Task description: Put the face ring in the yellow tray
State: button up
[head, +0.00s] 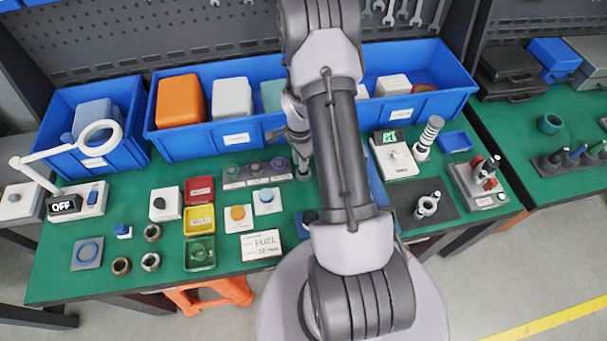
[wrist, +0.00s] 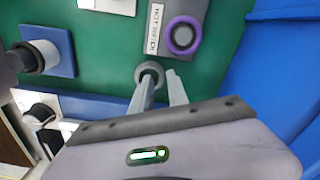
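The yellow tray (head: 200,232) lies on the green bench between a red tray and a green tray, with a white label in it. A small grey ring (wrist: 142,69) shows at my fingertips in the wrist view; I take it for the face ring but cannot be sure. My gripper (wrist: 161,73) points at the bench with its two fingers a little apart. One finger overlaps the ring and the other is at its right side. I cannot tell whether they touch it.
The red tray (head: 198,183) and green tray (head: 212,262) flank the yellow one. Bronze rings (head: 153,225) lie left of it. A purple ring (wrist: 195,37) sits on a labelled grey plate near my gripper. A long blue bin (head: 215,139) stands behind.

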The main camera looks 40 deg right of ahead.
notch_tip(320, 180, down, 2)
jog(key=shift+f, duration=0.15)
grip_shut()
